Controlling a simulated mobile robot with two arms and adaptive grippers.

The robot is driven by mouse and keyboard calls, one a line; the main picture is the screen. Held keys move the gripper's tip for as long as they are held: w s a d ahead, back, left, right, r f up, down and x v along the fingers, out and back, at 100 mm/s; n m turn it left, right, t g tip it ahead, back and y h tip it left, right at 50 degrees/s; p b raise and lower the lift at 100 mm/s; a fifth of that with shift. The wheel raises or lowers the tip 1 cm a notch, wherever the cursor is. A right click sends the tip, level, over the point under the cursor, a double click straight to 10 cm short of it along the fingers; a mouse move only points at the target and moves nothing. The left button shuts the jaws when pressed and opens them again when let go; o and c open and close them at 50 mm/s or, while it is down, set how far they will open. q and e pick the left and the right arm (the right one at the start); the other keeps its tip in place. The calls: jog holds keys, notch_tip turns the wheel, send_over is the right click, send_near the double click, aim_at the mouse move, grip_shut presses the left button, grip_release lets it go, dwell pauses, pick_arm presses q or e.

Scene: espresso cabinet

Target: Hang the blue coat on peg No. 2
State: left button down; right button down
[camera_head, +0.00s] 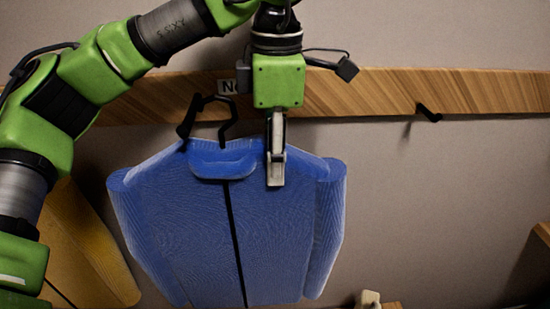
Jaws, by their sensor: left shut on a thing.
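The blue coat (185,220) hangs upright in the middle of the head view, with a dark line down its front and a rolled collar. A black hanger hook (229,122) rises above the collar. My left gripper (276,168) points down and is shut at the coat's top edge, right of the collar. My right gripper is not in view.
The wooden rail (370,92) runs across the wall. A bare black peg (428,113) sticks out at the right. A yellow coat (88,245) hangs at the left, partly behind my arm. A small pale object (370,299) shows at the bottom edge.

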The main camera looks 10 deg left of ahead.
pick_arm(q)
jog(key=shift+w+a, duration=0.2)
jog(key=shift+a, duration=0.45)
jog(key=shift+w+a, duration=0.2)
jog(key=shift+a, duration=0.4)
jog(key=shift+s+a, duration=0.15)
jog(key=shift+a, duration=0.4)
jog(key=shift+s+a, duration=0.15)
jog(key=shift+a, duration=0.4)
jog(key=shift+d+f+b, duration=0.1)
jog(key=shift+f+b, duration=0.65)
jog(key=shift+b, duration=0.05)
